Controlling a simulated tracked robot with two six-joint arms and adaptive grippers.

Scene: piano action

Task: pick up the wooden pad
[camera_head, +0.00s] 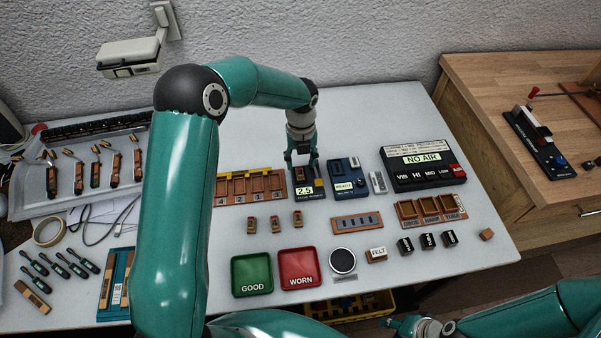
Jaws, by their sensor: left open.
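No piece is labelled as the wooden pad, and I cannot tell for sure which one it is. A small plain wooden block (487,234) lies near the table's right edge. A wooden block with a FELT label (377,256) lies at the front middle. Three small brown blocks (275,224) stand in a row left of the middle.
Green GOOD tray (252,289) and red WORN tray (299,281) lie at the front. A numbered wooden rack (235,197), blue READY device (346,189), black NO AIR unit (424,179) and compartment tray (407,223) stand around. My left arm hides part of the left table.

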